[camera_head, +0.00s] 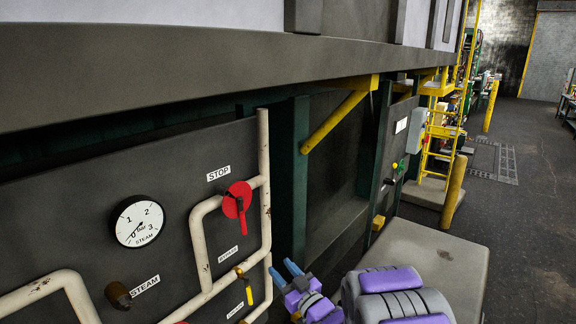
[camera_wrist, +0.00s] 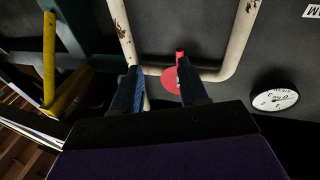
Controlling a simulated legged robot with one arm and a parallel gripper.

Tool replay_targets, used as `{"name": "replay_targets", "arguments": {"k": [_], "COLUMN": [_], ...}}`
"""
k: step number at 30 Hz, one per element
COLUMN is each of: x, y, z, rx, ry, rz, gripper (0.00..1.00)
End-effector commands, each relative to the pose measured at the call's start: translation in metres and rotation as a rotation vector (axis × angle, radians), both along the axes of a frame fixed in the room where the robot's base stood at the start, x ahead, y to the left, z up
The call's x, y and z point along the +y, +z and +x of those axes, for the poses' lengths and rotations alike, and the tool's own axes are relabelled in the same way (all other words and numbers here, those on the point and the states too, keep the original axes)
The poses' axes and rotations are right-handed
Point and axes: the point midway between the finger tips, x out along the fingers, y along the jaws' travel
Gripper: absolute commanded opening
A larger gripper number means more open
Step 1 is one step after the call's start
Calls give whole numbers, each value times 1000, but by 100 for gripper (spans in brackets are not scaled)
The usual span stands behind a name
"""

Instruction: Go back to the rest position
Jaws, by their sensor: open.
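My gripper (camera_head: 283,268) is at the bottom middle of the head view, below and to the right of the red STOP valve (camera_head: 238,197). Its two blue fingers are apart, with nothing seen between them. In the head view the fingertips look clear of the valve, whose red lever points down. The wrist view shows the open fingers (camera_wrist: 158,72) pointing toward the panel. There the red valve (camera_wrist: 170,80) is partly hidden behind the right finger; I cannot tell the exact gap.
A dark panel carries a steam gauge (camera_head: 139,221), cream pipes (camera_head: 265,170) and a yellow-handled bypass valve (camera_head: 247,287). A large beam (camera_head: 180,75) overhangs above. A yellow brace (camera_head: 335,120) and grey block (camera_head: 440,255) stand to the right. Open floor (camera_head: 535,200) lies at far right.

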Motion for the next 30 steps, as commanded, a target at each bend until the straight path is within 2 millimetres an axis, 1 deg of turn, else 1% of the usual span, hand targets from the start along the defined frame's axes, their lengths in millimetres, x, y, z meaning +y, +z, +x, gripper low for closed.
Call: {"name": "replay_targets", "arguments": {"k": [3,7,11,14,17,20,23,24,26,27,29,30], "x": [-23,-53,-86,-111,-134,-154,-170,-175,-181,-184,-186,-187], "y": [-11,-23,-34,-41,-47,-53,-60,-62,-66,-67,-71,-72], "z": [6,4,-11,-30,-56,-89,-127,-144,-171,-190,-219,-239], "rx": [103,237,380,498,621,748,884,939,1026,1080,1169,1226], "ry": [-87,-189,-288,-363,-431,-492,-542,-558,-579,-590,-603,-608], "rz": [-128,-245,-339,-395,-439,-471,-493,-499,-506,-509,-513,-512], "gripper": [43,43,43,43,43,43,43,43,43,43,43,43]}}
